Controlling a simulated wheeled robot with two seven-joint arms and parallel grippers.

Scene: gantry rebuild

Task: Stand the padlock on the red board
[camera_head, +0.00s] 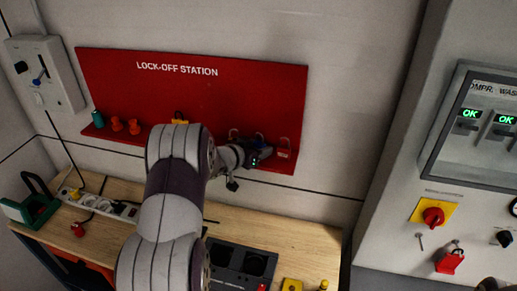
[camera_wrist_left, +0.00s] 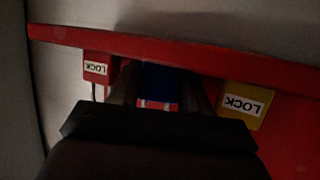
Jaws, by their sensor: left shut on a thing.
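The red board (camera_head: 225,95), lettered LOCK-OFF STATION, is on the back wall with a narrow ledge along its bottom. My left gripper (camera_head: 257,156) is at the right part of this ledge. In the left wrist view, my left gripper (camera_wrist_left: 160,92) is shut on a blue padlock (camera_wrist_left: 158,82), with one finger on each side. Only a little blue of this padlock (camera_head: 260,138) shows in the head view. The gripper hides its lower part, so I cannot tell whether it touches the ledge. My right gripper is not in view.
A red padlock (camera_wrist_left: 97,68) and a yellow padlock (camera_wrist_left: 243,104) flank the fingers closely. Another yellow item (camera_head: 180,118) and orange pieces (camera_head: 134,127) stand further left on the ledge. A wooden bench (camera_head: 300,232) lies below; a control panel (camera_head: 470,130) is at right.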

